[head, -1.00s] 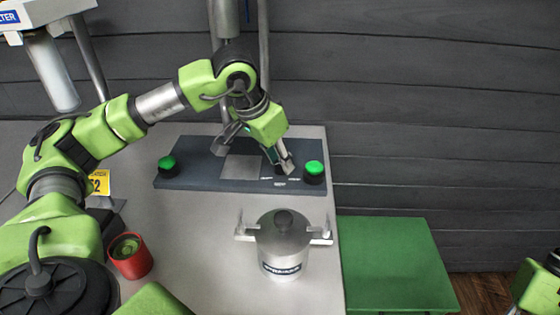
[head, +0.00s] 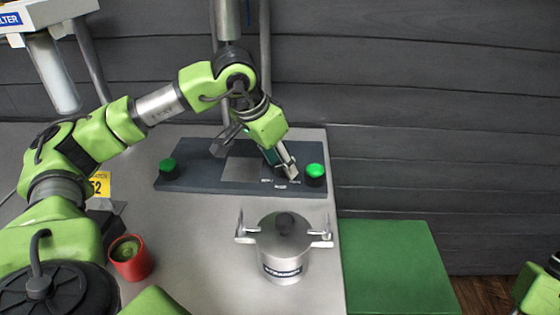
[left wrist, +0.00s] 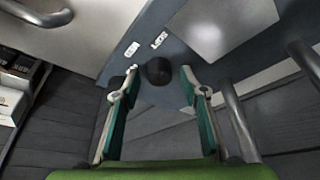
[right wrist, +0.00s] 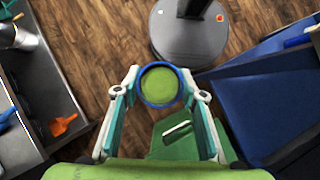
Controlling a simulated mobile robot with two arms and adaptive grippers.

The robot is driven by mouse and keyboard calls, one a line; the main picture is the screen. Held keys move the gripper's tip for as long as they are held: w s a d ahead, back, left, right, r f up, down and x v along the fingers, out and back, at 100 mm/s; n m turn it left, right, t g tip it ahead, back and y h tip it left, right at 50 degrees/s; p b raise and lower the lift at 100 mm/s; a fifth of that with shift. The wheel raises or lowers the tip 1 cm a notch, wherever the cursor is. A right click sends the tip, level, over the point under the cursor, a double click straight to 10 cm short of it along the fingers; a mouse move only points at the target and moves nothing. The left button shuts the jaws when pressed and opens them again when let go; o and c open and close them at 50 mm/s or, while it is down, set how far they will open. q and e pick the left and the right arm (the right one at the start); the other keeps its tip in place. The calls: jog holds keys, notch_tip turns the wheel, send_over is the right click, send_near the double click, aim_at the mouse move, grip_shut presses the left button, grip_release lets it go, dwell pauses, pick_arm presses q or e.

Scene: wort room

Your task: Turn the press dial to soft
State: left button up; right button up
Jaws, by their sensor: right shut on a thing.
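The press base (head: 200,185) is a dark slab on the grey table, with a green button (head: 168,165) at its left and another green button (head: 315,170) at its right. The dial (left wrist: 159,71) is a dark round knob in the left wrist view, beside small white labels (left wrist: 132,49) too small to read. My left gripper (left wrist: 160,75) is open, its fingertips on either side of the dial with a gap visible on both sides. In the head view my left gripper (head: 284,166) covers the dial. My right gripper (right wrist: 160,80) is shut on a blue-rimmed round cup with green contents (right wrist: 160,86).
A lidded steel pot (head: 284,262) with two handles stands in front of the press base. A red cup (head: 131,262) stands at the left by my arm. A green surface (head: 392,265) lies right of the table (head: 210,230). The press column (head: 228,20) rises behind.

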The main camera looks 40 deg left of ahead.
pick_arm(q)
jog(key=v, duration=1.2)
jog(key=shift+s+f, duration=0.1)
